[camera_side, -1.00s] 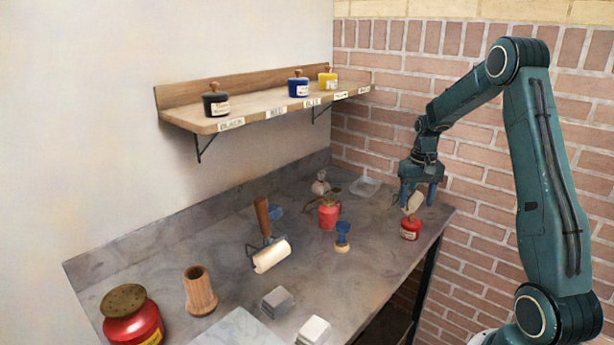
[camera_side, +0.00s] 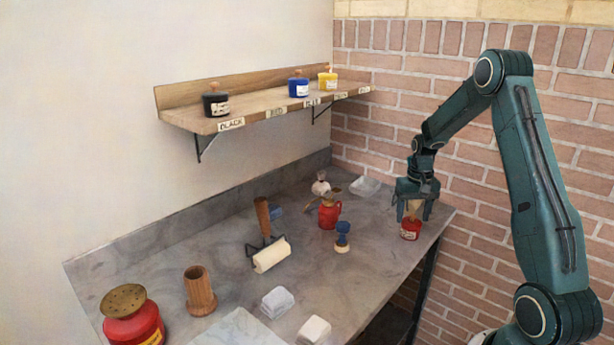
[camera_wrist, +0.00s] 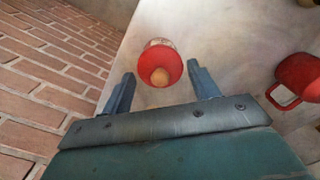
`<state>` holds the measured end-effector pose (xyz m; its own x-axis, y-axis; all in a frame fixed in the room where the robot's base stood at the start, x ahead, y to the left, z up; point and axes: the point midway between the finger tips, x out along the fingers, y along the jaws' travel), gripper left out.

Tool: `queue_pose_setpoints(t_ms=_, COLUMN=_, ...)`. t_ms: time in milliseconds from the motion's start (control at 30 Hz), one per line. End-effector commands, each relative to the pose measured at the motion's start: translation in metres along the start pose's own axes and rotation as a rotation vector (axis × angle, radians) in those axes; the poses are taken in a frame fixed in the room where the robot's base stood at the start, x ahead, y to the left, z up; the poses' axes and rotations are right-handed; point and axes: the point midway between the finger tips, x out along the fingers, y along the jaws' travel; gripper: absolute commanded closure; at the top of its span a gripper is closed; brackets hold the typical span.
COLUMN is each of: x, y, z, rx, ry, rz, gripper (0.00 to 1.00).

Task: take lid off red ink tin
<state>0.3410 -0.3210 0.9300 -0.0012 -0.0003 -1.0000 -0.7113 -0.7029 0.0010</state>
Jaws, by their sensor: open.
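The red ink tin (camera_side: 410,231) stands upright near the right edge of the grey bench, with a pale label on its side. In the wrist view the red tin (camera_wrist: 160,62) shows from above, with a round tan knob (camera_wrist: 160,77) in the middle of its red top. My gripper (camera_side: 413,214) is over the tin, pointing down, with a tan piece showing between its fingers. In the wrist view my gripper (camera_wrist: 162,84) is open, one finger to each side of the tin and apart from it. I cannot see the lid's seam.
A red can with a handle (camera_side: 328,216) and a blue-topped stamp (camera_side: 342,236) stand left of the tin. A clear dish (camera_side: 365,187) lies behind. The shelf (camera_side: 270,104) holds black, blue and yellow tins.

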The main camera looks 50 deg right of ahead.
Motion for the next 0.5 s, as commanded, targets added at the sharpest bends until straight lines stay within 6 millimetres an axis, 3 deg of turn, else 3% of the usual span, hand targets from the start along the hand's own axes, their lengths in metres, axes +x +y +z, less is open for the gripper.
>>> queue_pose_setpoints(t_ms=100, x=-0.0002, y=0.0000, z=-0.0001, rx=0.000, ry=0.000, rz=0.000, gripper=0.43)
queue_pose_setpoints(t_ms=400, x=0.0003, y=0.0000, z=0.0002, rx=0.000, ry=-0.001, rz=0.000, gripper=1.00)
queue_pose_setpoints(t_ms=500, x=0.0010, y=0.0000, z=0.0007, rx=0.000, ry=-0.003, rz=0.000, gripper=1.00)
